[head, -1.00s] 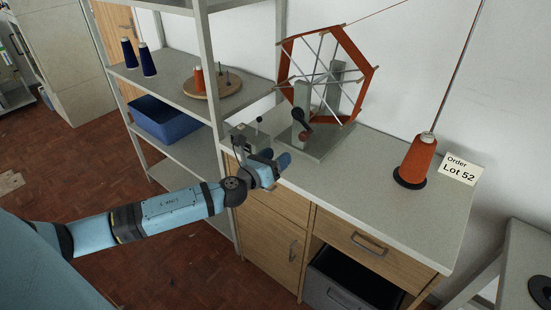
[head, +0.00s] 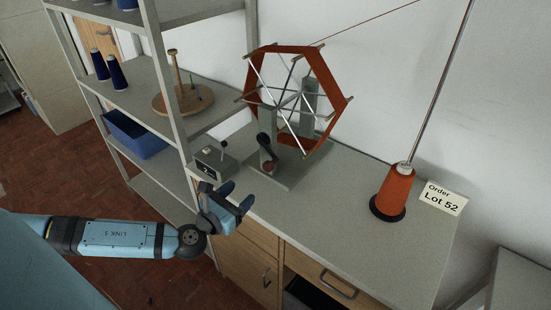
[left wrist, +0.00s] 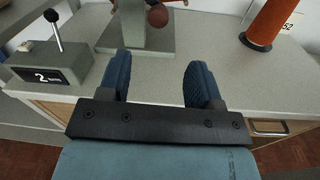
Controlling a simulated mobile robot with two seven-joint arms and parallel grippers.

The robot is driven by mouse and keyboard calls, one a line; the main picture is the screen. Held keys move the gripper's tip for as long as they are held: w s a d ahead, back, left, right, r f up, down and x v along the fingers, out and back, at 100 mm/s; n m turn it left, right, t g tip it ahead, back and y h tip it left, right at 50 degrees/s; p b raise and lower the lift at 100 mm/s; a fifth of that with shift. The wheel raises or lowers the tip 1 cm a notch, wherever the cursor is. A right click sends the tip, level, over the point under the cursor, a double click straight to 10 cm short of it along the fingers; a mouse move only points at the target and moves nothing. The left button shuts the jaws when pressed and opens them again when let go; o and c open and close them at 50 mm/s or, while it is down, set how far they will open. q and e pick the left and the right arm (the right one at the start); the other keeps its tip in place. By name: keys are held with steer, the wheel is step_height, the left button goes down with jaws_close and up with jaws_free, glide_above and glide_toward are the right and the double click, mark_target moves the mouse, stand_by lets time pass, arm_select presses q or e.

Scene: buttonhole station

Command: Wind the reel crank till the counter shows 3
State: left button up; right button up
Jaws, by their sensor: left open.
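The reel (head: 343,103) is an orange-red hexagonal frame with pale spokes on a grey stand on the counter top. Its crank (head: 267,150) is at the front of the stand, with a reddish-brown knob that also shows at the top of the left wrist view (left wrist: 158,17). The counter box (head: 214,163) is grey with a small lever on top; in the left wrist view its display (left wrist: 42,76) reads 2. My left gripper (head: 238,197) is open and empty at the worktop's front edge, short of the crank. My right gripper is out of view.
An orange thread cone (head: 396,188) stands on a dark base beside an "Order Lot 52" card (head: 442,197). A metal shelf post (head: 166,95) rises left of the worktop.

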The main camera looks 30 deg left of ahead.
mark_target(267, 168)
arm_select(q)
steer(key=w+p, duration=0.2)
steer(key=w, duration=0.9)
steer(key=shift+w+d, duration=0.1)
steer(key=shift+w, duration=0.85)
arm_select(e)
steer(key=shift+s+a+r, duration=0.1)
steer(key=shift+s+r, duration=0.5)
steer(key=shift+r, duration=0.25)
